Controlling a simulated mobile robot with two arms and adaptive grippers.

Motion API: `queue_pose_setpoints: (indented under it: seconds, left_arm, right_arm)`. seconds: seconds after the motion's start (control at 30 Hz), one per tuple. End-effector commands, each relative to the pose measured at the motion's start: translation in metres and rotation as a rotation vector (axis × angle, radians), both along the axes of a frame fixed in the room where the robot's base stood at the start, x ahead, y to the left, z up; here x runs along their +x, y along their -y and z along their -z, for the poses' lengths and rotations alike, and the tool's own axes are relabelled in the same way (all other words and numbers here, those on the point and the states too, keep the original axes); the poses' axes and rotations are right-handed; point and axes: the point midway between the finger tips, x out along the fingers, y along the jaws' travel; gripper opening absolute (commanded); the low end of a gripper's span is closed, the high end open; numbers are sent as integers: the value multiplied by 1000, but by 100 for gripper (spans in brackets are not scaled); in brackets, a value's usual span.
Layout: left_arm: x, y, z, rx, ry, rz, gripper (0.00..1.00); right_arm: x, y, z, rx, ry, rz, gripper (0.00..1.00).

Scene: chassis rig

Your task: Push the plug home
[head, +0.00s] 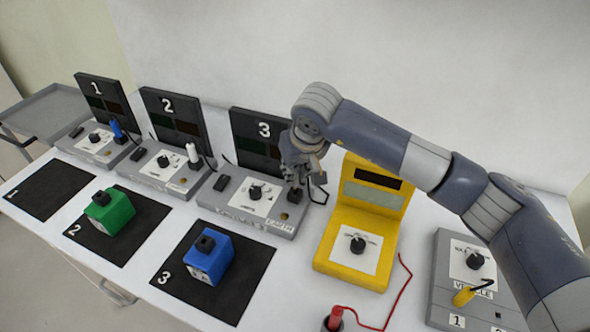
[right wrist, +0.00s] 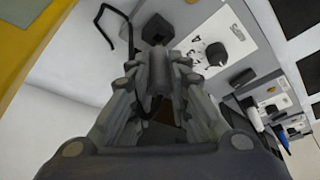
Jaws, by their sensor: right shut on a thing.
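My right gripper (head: 298,180) comes down over the right end of station 3's grey base (head: 235,213). In the right wrist view its fingers (right wrist: 160,75) are shut on a dark grey cylindrical plug (right wrist: 157,80). A thin black cable (right wrist: 128,25) loops beside it. The black square socket (right wrist: 157,29) lies just beyond the plug's tip; it also shows in the head view (head: 294,196), under the fingers. I cannot tell whether the tip is in the socket, touching it or just apart. The fingers hide most of the plug in the head view. My left gripper is not in view.
Station 1 has a blue plug (head: 116,129) and station 2 a white plug (head: 192,153). A yellow meter (head: 350,238) stands close to the right of station 3. Green (head: 110,212) and blue (head: 208,258) boxes sit on black mats in front. A red plug (head: 335,318) is at the front edge.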

Motion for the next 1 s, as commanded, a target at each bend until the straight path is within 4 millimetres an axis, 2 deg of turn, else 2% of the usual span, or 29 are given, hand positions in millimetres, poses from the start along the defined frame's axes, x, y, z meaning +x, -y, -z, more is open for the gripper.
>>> queue_pose_setpoints:
  seconds: [0.5, 1.0]
  left_arm:
    - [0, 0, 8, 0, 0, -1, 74]
    - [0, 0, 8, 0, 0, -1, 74]
  right_arm:
    - [0, 0, 1, 0, 1, 0, 1]
    - [0, 0, 0, 0, 0, 0, 1]
